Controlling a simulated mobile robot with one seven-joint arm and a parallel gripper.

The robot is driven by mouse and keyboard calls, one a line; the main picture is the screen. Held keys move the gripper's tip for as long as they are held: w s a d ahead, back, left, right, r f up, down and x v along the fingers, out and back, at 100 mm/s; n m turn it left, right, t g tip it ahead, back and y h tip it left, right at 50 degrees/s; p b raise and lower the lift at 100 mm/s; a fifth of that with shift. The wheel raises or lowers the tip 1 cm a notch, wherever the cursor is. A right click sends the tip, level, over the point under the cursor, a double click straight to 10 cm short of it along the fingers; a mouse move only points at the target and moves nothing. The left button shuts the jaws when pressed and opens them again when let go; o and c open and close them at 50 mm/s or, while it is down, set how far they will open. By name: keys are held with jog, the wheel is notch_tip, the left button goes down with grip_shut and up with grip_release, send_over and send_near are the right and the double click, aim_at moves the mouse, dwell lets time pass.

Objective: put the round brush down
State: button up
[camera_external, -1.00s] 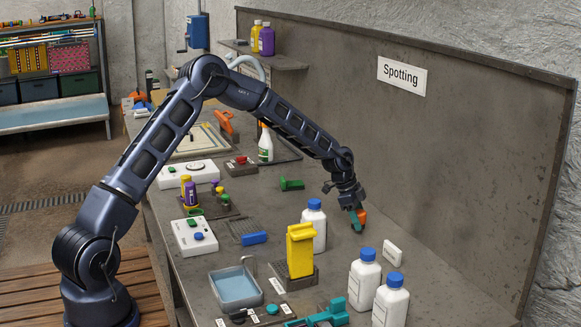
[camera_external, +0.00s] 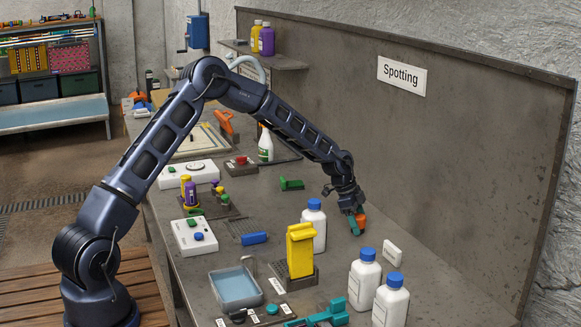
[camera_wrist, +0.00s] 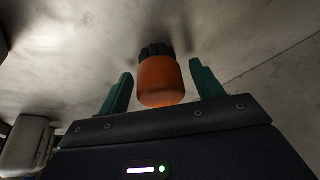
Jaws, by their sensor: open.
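The round brush (camera_wrist: 161,82) has an orange body with dark bristles at its far end in the wrist view. In the external view its orange part (camera_external: 361,220) shows low at the worktop (camera_external: 400,232), near the back panel. My gripper (camera_wrist: 163,84) is open, with one green finger on each side of the brush and a visible gap on both sides. In the external view my gripper (camera_external: 356,222) is at the brush, close to the worktop, and its fingers partly hide the brush. The bristle end appears to meet the worktop.
White bottles with blue caps (camera_external: 313,228) (camera_external: 363,280) stand to the left and in front of my gripper. A small white block (camera_external: 393,252) lies to the right. A green brush-like item (camera_external: 291,184) lies behind. The back panel (camera_external: 450,150) rises close by.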

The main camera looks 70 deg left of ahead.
jog(key=v, duration=1.1)
jog(key=s+d+r+n+y, duration=0.2)
jog(key=s+d+r, duration=0.5)
jog(key=s+r, duration=0.5)
jog(key=s+d+r+n+y, duration=0.1)
jog(key=s+d+r+n, duration=0.1)
jog(key=s+d+r, duration=0.75)
jog(key=s+d+n+t, duration=0.1)
jog(key=s+n, duration=0.4)
jog(key=s, duration=2.9)
jog(key=shift+s+d+r, duration=0.25)
jog(key=shift+s+r, duration=0.05)
jog(key=shift+r, duration=0.1)
